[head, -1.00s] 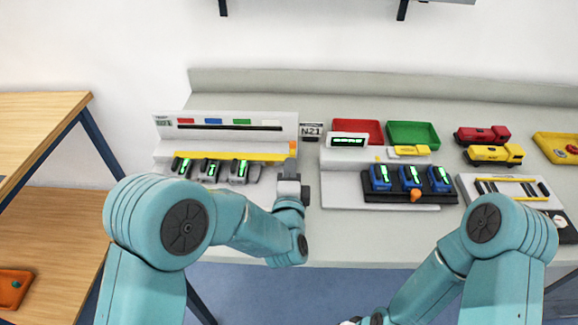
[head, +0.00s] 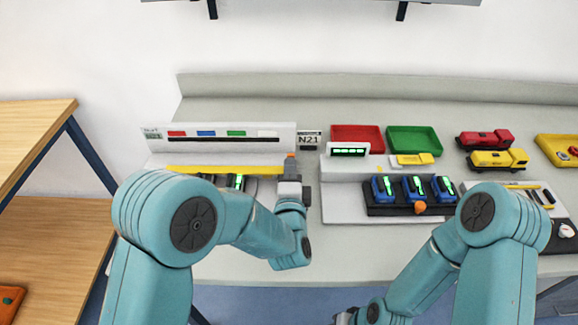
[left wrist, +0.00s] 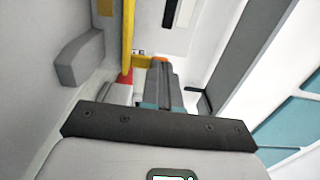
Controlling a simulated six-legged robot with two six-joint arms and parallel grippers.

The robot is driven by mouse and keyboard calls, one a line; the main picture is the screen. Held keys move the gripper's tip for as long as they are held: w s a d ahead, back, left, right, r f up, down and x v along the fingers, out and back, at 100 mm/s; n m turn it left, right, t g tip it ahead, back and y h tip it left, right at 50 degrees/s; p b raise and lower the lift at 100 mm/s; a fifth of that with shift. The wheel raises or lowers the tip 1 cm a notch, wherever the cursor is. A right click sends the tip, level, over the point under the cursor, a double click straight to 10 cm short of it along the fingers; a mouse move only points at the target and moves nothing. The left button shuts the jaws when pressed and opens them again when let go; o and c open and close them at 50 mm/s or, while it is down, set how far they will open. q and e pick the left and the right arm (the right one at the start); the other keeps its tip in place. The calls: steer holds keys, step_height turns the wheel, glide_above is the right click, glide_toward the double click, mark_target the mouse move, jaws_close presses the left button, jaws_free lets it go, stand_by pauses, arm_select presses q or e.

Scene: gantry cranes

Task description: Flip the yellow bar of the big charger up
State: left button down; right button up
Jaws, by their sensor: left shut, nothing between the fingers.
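The big charger (head: 222,137) stands on the left of the bench, a white unit with a colour-striped back board. Its yellow bar (head: 225,170) lies level across the front, with an orange tip (head: 290,156) at the right end. My left gripper (head: 291,166) is shut and empty at that end, just below the tip. In the left wrist view the bar (left wrist: 128,35) runs upright, left of my fingers (left wrist: 163,82); its short yellow arm reaches their ends. I cannot tell whether they touch. My right gripper (head: 345,316) is at the bottom edge, mostly hidden.
A smaller charger (head: 340,205) with several blue devices stands right of my left gripper. Behind it are a red tray (head: 358,135) and a green tray (head: 414,138).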

arm_select(q)
steer(key=shift+w+r, duration=0.1)
arm_select(e)
steer(key=shift+w+a+r, duration=0.1)
steer(key=shift+w+r, duration=0.05)
steer(key=shift+w, duration=0.15)
arm_select(q)
steer(key=shift+w, duration=0.1)
arm_select(e)
steer(key=shift+w, duration=0.1)
